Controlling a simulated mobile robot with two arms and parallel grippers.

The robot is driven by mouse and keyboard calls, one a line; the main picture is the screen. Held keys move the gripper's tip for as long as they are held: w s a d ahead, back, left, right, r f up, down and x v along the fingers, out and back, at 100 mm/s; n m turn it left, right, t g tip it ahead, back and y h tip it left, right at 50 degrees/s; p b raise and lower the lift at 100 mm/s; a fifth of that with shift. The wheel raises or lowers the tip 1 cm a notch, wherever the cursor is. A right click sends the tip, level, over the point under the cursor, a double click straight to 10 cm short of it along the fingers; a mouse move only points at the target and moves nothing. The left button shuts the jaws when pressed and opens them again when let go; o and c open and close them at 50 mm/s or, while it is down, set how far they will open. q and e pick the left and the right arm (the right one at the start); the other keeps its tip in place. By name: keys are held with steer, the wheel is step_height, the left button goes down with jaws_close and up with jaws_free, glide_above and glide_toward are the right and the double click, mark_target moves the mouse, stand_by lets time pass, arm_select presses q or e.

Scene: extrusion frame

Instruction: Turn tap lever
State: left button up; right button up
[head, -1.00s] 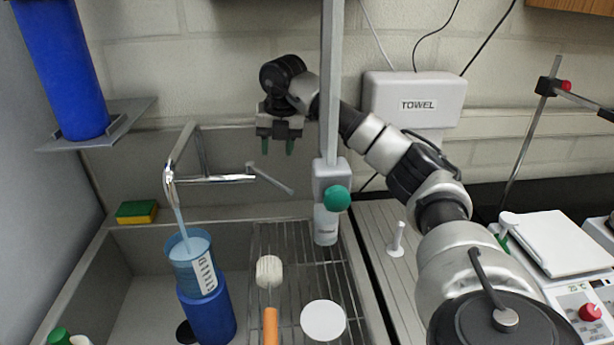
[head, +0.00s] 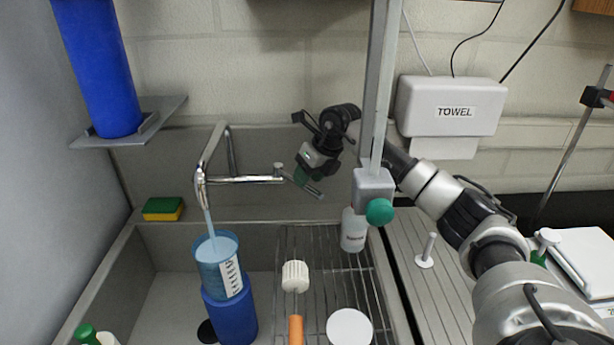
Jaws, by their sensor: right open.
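The chrome tap (head: 235,180) stands at the back of the sink, and a stream of water falls from its spout into a blue beaker (head: 217,265). The tap lever (head: 308,187) sticks out at the tap's right end, slanting down to the right. My left gripper is not in view.
A grey upright post with a green knob (head: 379,211) stands in front of my right arm. A wire rack (head: 310,245) holds a brush (head: 295,285), a white disc (head: 349,328) and a bottle (head: 353,230). A sponge (head: 163,208) lies on the sink's back ledge.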

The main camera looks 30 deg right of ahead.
steer(key=shift+x, duration=0.9)
steer(key=shift+c, duration=0.2)
jaws_close()
